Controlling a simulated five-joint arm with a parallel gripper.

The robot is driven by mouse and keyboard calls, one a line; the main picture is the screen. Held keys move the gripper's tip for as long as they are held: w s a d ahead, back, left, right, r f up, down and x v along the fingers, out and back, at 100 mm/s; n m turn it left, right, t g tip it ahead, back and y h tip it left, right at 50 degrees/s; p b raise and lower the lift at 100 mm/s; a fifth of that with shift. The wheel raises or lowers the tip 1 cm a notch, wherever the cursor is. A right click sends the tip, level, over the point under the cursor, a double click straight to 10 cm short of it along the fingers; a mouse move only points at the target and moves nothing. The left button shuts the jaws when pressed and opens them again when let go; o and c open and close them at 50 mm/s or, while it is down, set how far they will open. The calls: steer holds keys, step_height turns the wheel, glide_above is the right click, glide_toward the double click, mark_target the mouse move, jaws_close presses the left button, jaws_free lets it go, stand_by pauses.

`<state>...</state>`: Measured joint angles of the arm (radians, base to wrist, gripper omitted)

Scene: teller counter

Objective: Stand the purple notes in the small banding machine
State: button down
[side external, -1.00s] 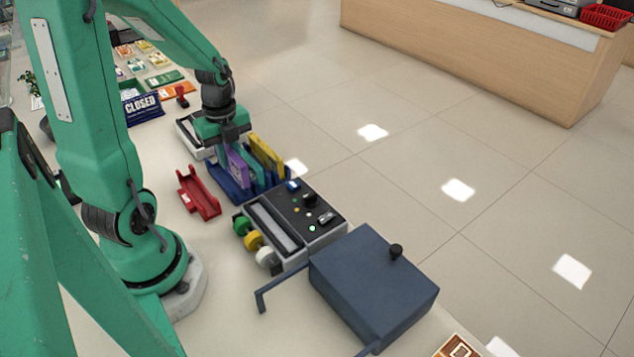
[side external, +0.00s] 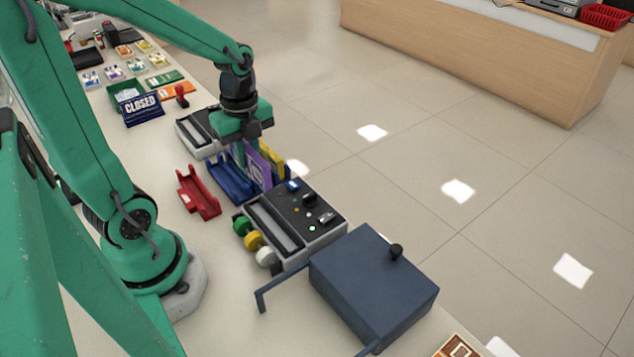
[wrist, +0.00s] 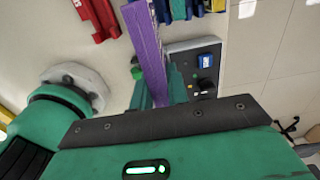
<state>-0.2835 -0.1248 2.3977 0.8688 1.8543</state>
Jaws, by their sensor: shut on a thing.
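The purple notes (side external: 257,169) are an upright, thin bundle. My gripper (side external: 248,148) is shut on them above the right part of the blue rack (side external: 226,181). In the wrist view the purple notes (wrist: 148,45) stand between the green fingers of my gripper (wrist: 160,90), edge toward the camera. A grey and black machine (side external: 297,218) with green, yellow and white rolls stands right of the rack; part of it shows in the wrist view (wrist: 207,52). A similar, smaller-looking machine (side external: 190,136) stands behind the rack, partly hidden by my gripper. I cannot tell whether the notes' lower edge touches anything.
Yellow notes (side external: 273,160) stand in the rack beside the purple ones. An empty red holder (side external: 198,194) lies left of the rack. A dark blue box (side external: 372,286) with a knob stands at front right. A CLOSED sign (side external: 142,106) stands behind.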

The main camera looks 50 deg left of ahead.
steer(key=shift+d, duration=0.1)
stand_by(0.4)
steer(key=s+d+f, duration=0.1)
steer(key=d, duration=0.8)
steer(key=shift+s+d, duration=0.2)
steer(key=shift+d, duration=0.15)
steer(key=shift+f, duration=0.25)
steer(key=shift+f, duration=1.85)
steer(key=shift+f, duration=1.1)
steer(key=c, duration=1.3)
jaws_free()
